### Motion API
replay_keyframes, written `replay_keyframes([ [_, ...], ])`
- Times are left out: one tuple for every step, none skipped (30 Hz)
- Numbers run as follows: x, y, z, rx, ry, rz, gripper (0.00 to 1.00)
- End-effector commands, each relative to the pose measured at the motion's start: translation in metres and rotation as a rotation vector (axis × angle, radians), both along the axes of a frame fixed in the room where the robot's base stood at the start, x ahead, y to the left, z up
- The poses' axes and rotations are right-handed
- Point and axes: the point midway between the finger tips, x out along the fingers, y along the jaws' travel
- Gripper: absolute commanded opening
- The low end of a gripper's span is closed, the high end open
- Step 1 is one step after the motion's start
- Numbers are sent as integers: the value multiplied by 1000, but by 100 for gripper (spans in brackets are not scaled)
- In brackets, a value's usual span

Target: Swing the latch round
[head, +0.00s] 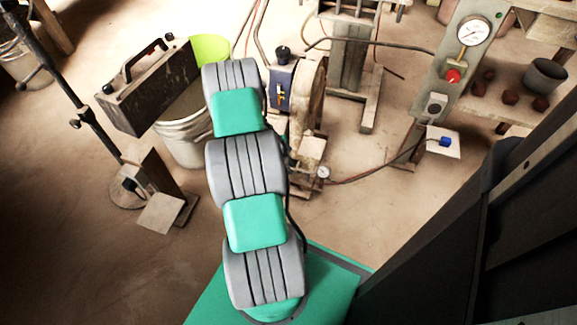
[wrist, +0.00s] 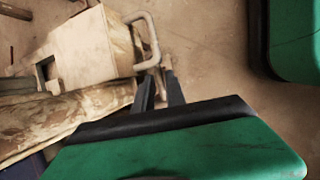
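In the wrist view, a pale grey bent-rod loop (wrist: 154,38), which looks like the latch, stands out from the right side of a worn tan block (wrist: 85,48). My gripper (wrist: 159,72) points at the lower corner of this loop. Its two dark fingers stand apart with a narrow gap between them, and their tips are right at the rod. I see no clear grip on it, and I cannot tell whether the fingers touch it. In the head view my arm hides my gripper, and I cannot make out the loop there.
In the head view, a worn machine with a round wheel (head: 307,95) stands just right of my arm, with a small gauge (head: 323,173) low beside it. A dark case (head: 150,88) and a white bucket (head: 186,145) are left. A control panel (head: 460,60) stands right. Hoses cross the floor.

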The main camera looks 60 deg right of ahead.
Motion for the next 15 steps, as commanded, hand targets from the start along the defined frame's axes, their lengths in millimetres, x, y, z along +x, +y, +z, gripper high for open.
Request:
replay_keyframes([
  [0,0,0,0,0,0,11],
  [0,0,0,0,0,0,8],
  [0,0,0,0,0,0,5],
  [0,0,0,0,0,0,3],
  [0,0,0,0,0,0,0],
  [0,0,0,0,0,0,0],
  [0,0,0,0,0,0,0],
  [0,0,0,0,0,0,0],
  [0,0,0,0,0,0,0],
  [0,0,0,0,0,0,0],
  [0,0,0,0,0,0,0],
  [0,0,0,0,0,0,0],
  [0,0,0,0,0,0,0],
  [0,0,0,0,0,0,0],
  [0,0,0,0,0,0,0],
])
